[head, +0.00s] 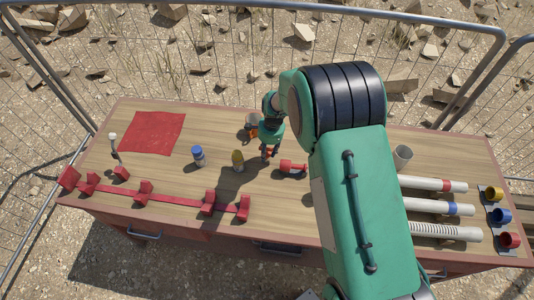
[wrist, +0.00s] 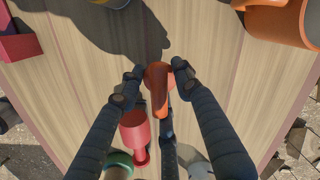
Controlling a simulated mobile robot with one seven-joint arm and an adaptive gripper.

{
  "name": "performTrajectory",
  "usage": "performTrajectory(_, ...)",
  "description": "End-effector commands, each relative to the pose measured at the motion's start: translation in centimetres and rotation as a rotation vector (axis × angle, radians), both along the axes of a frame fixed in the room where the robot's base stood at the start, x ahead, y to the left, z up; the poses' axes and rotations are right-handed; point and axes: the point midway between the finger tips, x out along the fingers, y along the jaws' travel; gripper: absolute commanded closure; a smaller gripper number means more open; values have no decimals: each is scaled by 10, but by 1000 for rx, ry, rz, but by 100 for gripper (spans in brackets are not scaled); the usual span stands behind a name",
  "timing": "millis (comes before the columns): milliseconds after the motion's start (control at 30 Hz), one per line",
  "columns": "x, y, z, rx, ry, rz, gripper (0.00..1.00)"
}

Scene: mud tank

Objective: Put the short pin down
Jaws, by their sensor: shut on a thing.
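My gripper (head: 268,156) is over the middle of the table, left of my forearm. In the wrist view my gripper (wrist: 154,74) is shut on an orange piece with a wide head and a tapering shank (wrist: 159,88), which I take to be the short pin. A little of the orange pin (head: 269,152) shows at the fingertips in the head view. I cannot tell whether it touches the wooden table top (head: 180,178). A red stepped piece (head: 292,167) lies just right of the gripper; it also shows in the wrist view (wrist: 134,128).
An orange container (wrist: 283,22) stands near the gripper. A red mat (head: 152,133) lies bare at the back left. A red bracketed rail (head: 170,199) runs along the front. Pipes (head: 430,207) lie at right.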

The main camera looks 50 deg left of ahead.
Motion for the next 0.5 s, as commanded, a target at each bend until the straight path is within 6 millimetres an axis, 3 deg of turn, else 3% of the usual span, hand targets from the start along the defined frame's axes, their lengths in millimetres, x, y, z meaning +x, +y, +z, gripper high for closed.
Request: performTrajectory(500, 0, 0, -8, 1, 0, 0, 94)
